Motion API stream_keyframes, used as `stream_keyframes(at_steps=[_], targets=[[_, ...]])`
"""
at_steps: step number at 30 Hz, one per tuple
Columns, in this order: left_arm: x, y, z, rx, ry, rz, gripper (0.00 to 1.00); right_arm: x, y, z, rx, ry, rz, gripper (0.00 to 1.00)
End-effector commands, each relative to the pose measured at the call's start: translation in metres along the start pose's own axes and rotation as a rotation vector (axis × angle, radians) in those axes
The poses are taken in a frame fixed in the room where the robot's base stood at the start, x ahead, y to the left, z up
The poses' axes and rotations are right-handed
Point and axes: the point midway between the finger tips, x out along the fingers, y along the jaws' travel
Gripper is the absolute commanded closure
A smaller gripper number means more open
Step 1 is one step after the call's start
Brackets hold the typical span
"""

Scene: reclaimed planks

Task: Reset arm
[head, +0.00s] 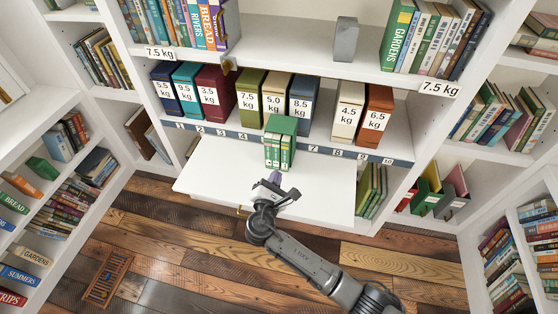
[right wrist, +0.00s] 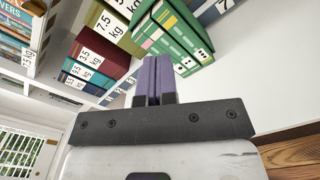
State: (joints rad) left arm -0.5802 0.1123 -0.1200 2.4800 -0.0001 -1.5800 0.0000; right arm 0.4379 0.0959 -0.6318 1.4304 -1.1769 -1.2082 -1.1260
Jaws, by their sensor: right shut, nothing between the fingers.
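My right arm comes in from the bottom of the head view, and its right gripper (head: 275,177) is over the white pull-out board. Its purple fingers are shut together with nothing between them, as the right wrist view (right wrist: 153,80) also shows. A green box (head: 280,146) with white labels on its front stands on the board near the shelf edge, just beyond the fingertips. It also shows in the right wrist view (right wrist: 177,35) behind the fingers. I cannot tell how small the gap is. My left gripper is not in view.
The white board (head: 210,185) is otherwise clear. Behind it, a shelf with a numbered strip (head: 225,132) holds several weight-labelled boxes, including olive (head: 250,97) and orange (head: 375,113) ones. A grey block (head: 345,40) stands above. Bookshelves flank both sides. A wooden grate (head: 107,278) lies on the floor.

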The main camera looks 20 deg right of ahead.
Motion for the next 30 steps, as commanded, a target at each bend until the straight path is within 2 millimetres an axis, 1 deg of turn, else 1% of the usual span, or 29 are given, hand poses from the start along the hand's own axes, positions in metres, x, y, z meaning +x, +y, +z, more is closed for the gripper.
stream_keyframes(at_steps=[1,3,9,13,20,23,26,29,30], targets=[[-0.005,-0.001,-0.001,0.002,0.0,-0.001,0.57,-0.009,0.001,0.001,0.0,0.003,0.0,1.0],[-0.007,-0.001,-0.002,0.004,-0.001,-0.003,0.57,-0.019,0.001,0.001,0.0,0.002,0.0,1.0],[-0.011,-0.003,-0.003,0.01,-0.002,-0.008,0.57,-0.037,0.001,0.0,-0.001,0.001,0.001,1.0],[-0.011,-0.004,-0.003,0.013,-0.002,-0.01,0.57,-0.041,0.0,0.0,0.0,0.001,0.0,1.0],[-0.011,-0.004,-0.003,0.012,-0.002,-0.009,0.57,-0.042,0.0,0.0,0.019,0.0,0.0,1.0],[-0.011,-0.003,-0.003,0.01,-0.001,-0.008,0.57,-0.042,-0.001,0.0,0.097,-0.002,-0.003,1.0],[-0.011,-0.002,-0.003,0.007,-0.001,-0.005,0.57,-0.042,-0.005,0.0,0.242,-0.005,-0.03,1.0],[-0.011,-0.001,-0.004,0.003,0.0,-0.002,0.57,-0.044,-0.014,-0.007,0.455,0.038,-0.111,1.0],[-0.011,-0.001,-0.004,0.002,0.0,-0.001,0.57,-0.047,-0.014,-0.008,0.564,0.065,-0.152,1.0]])
